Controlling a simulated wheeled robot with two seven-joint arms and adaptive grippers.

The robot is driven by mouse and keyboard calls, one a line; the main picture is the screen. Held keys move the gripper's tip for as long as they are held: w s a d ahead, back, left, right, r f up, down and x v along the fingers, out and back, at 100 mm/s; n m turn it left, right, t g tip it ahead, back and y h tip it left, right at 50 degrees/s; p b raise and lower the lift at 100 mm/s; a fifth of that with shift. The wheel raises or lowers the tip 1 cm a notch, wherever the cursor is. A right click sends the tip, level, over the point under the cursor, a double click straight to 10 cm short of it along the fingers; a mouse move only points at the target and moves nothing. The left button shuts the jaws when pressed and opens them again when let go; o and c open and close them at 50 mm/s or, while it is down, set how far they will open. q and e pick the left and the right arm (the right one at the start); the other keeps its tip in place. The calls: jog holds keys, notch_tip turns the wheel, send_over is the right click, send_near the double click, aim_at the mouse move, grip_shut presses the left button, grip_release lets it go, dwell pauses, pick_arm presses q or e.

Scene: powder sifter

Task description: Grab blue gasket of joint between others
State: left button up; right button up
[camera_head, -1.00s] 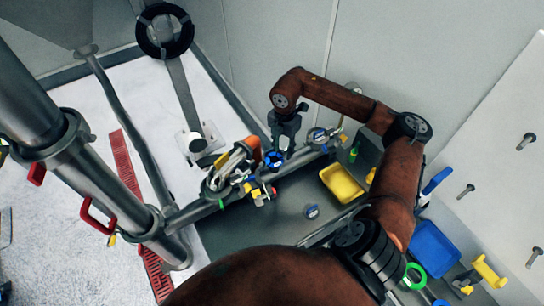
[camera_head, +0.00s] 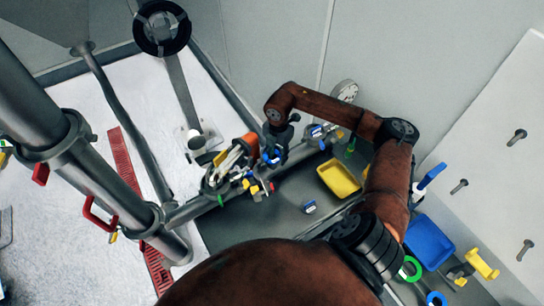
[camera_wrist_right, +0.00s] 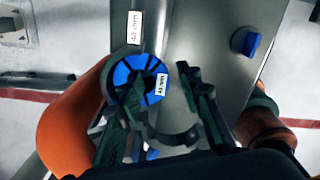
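The blue gasket (camera_wrist_right: 122,74), a ring with dark marks and a white label, sits at the pipe joint in the right wrist view. It also shows as a small blue ring (camera_head: 267,159) in the head view. My right gripper (camera_wrist_right: 160,88) is open at the gasket. Its left finger overlaps the ring's middle, and its right finger is beside the ring's right edge. The gasket's lower part is partly hidden by the fingers, so I cannot tell whether they touch it. My left gripper is not in view.
An orange part (camera_wrist_right: 72,120) is close on the left of my right gripper. A small blue part (camera_wrist_right: 247,42) lies on the metal surface. In the head view, a yellow tray (camera_head: 338,178), a blue bin (camera_head: 428,242) and a large steel pipe (camera_head: 110,170) stand around.

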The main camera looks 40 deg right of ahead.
jog(key=shift+f, duration=0.25)
jog(key=shift+c, duration=0.6)
grip_shut()
